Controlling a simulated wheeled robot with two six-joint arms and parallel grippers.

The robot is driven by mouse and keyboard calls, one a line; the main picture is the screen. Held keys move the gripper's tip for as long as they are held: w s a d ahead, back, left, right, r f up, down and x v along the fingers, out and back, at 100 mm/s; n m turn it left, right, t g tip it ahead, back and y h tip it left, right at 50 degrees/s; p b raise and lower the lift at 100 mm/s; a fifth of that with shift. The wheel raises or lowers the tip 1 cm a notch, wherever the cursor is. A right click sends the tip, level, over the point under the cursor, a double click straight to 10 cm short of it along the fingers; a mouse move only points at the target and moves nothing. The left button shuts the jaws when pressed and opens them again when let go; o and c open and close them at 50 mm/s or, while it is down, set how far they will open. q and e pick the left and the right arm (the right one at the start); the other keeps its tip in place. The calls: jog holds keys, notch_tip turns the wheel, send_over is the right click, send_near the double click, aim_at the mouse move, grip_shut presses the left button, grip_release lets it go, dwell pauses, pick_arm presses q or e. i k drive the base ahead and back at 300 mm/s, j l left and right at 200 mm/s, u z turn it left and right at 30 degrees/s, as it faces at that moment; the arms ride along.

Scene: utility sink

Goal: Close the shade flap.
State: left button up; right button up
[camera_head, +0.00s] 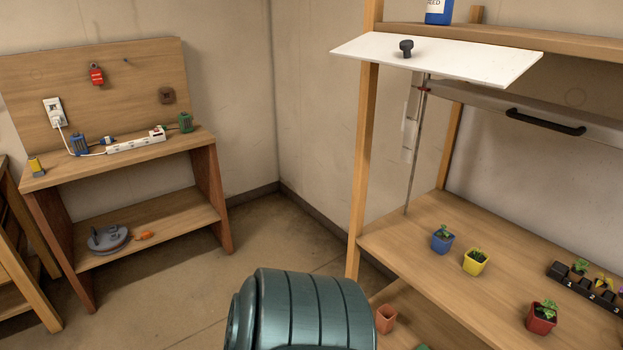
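The shade flap (440,57) looks to be the white flat panel at the top of the wooden plant shelf, on the right of the head view. It is raised and stands out nearly level from the shelf's front. A black knob (406,47) sits on its upper face near the left end. Neither my left nor my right gripper shows in this view.
Below the flap, the wooden shelf (395,235) holds a blue pot (442,238), a yellow pot (476,262), a red pot (541,317) and a black tray (590,284). A bar handle (545,121) is behind. A workbench (120,165) stands left, with open floor between.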

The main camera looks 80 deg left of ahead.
aim_at(497, 67)
jog(key=u, duration=2.05)
jog(key=z, duration=0.4)
